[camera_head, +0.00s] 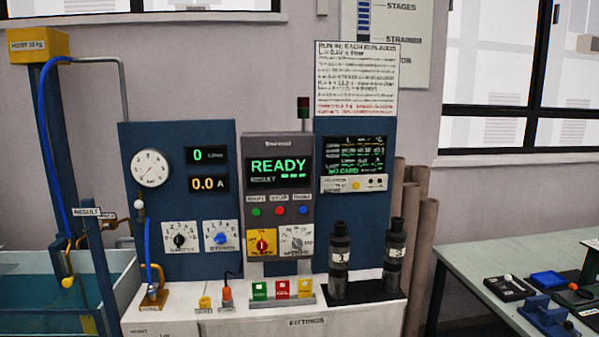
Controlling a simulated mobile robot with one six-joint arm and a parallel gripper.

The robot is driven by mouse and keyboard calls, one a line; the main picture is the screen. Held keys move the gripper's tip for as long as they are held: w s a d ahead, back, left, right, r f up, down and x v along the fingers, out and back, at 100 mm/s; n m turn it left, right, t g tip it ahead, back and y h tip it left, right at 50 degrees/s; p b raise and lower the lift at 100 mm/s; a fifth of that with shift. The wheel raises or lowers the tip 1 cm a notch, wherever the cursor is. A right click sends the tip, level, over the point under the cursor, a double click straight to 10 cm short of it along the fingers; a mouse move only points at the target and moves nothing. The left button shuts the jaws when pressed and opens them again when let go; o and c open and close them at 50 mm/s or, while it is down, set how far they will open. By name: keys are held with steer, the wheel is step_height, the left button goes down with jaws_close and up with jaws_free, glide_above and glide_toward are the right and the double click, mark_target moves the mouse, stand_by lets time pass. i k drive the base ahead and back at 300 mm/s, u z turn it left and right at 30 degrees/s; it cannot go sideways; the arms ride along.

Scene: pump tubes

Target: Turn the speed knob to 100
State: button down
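Several dial knobs show on the panel, with labels too blurred to read surely, so I cannot tell for certain which is the speed knob. A grey knob on a white dial (297,243) sits at the lower right of the grey console (279,150), beside a red knob on a yellow plate (262,243). On the blue panel to the left are a black knob on a white dial (180,239) and a blue knob on a white dial (221,238). The pointer settings are too small to read. My gripper is not in view.
The console screen (279,168) reads READY; a display (207,155) reads 0 and another (207,184) 0.0 A. Two dark cylinders (339,262) (394,257) stand right of the dials. Colored blocks (282,289) stand below. A side table (480,275) is at right.

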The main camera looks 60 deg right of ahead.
mark_target(297, 242)
steer(key=u, duration=0.95)
steer(key=k, duration=0.1)
steer(key=z, duration=2.25)
steer(key=k, duration=0.9)
steer(key=u, duration=0.15)
steer(key=i, duration=0.6)
